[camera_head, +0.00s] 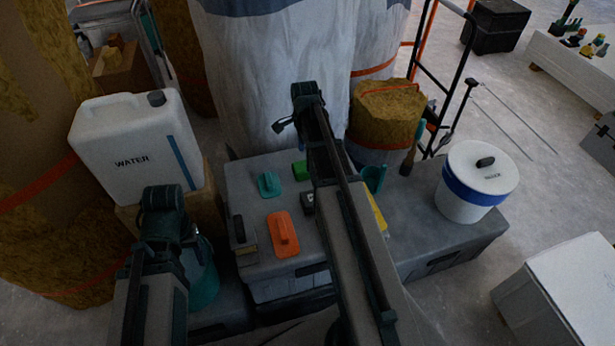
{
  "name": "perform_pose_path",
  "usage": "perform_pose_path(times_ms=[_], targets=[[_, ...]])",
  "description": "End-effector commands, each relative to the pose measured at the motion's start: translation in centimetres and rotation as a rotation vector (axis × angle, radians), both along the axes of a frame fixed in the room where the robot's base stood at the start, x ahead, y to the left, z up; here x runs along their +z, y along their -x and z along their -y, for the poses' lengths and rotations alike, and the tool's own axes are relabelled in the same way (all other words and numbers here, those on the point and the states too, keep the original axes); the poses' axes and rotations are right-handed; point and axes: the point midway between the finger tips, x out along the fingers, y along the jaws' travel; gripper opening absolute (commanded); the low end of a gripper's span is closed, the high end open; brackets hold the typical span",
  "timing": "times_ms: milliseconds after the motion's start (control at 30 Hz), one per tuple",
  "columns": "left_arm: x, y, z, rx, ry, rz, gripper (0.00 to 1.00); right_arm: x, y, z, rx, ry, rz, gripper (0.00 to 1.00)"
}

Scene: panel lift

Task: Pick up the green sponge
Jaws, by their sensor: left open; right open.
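The green sponge (299,169) is a small bright green block lying on the grey case top (240,178), close to the left side of my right arm. My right gripper (296,112) is at the far end of my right arm, beyond the sponge in the picture and apart from it. It is open and looks empty. My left gripper (161,205) is at the lower left, in front of the water can and well left of the sponge. It is open, though its fingers are hard to make out. My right arm hides part of the case top.
A teal float (268,184) and an orange float (283,236) lie beside the sponge. A white water can (135,145) stands left, a lidded white bucket (476,185) right. Large wrapped columns (270,80) rise behind. A white box (565,295) is at lower right.

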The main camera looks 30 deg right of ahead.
Motion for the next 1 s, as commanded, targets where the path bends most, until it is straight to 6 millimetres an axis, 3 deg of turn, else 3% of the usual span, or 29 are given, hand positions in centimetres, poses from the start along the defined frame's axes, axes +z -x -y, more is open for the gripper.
perform_pose_path(times_ms=[33, 367, 800, 1000], targets=[[-1.0, 0.0, 0.0, 0.000, 0.000, 0.000, 0.57, -1.0, 0.0, 0.0, 0.000, 0.000, 0.000, 1.00], [-1.4, 0.0, 0.0, 0.000, 0.000, 0.000, 0.57, -1.4, -0.1, -0.1, 0.000, 0.000, 0.000, 1.00], [-6.2, 0.0, 0.0, 0.000, 0.000, 0.000, 0.57, -6.2, -0.5, -0.6, 0.000, 0.000, 0.000, 1.00], [-6.2, 0.0, 0.0, 0.000, 0.000, 0.000, 0.57, -6.2, -0.5, -0.6, 0.000, 0.000, 0.000, 1.00]])
